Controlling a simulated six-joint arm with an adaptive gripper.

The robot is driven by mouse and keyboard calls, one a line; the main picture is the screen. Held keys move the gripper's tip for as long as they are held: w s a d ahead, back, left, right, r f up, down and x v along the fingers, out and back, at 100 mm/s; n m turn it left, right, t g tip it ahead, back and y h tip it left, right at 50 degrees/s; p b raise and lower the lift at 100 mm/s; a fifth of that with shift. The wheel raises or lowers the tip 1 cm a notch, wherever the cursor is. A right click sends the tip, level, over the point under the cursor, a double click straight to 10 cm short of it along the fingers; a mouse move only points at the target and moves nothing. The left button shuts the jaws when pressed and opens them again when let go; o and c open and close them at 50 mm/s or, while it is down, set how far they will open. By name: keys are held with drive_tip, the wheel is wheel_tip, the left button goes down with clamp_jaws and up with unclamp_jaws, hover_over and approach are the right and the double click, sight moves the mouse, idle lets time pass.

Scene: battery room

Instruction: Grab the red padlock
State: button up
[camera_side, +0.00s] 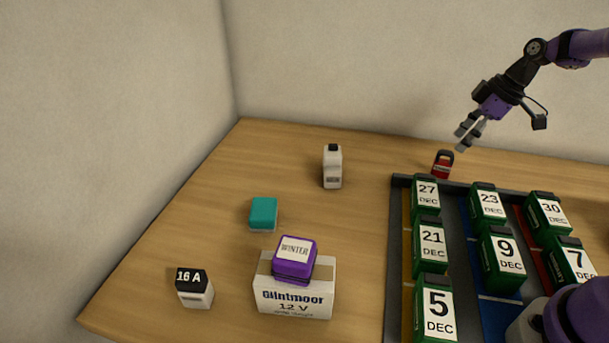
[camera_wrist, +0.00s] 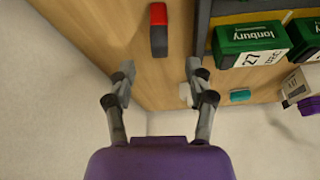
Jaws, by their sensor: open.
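The red padlock (camera_side: 442,166) with a dark top stands on the wooden table just behind the back edge of the dark tray, in the side view. In the wrist view the padlock (camera_wrist: 158,32) shows beyond the fingertips, in line with the gap between them. The padlock is apart from the fingers.
The dark tray (camera_side: 395,255) holds several green dated batteries (camera_side: 432,245). A white breaker-like block (camera_side: 332,168), a teal block (camera_side: 263,213), a "16 A" block (camera_side: 194,289) and a Glintmoor box (camera_side: 293,300) with a purple WINTER block (camera_side: 294,259) stand left. Table behind the tray is mostly clear.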

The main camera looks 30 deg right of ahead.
sight(448, 152)
drive_tip(key=x, duration=0.7)
drive_tip(key=shift+w+a+f, duration=0.1)
drive_tip(key=shift+w+f, duration=0.05)
drive_tip(key=shift+f, duration=0.1)
drive_tip(key=shift+c, duration=0.4)
clamp_jaws()
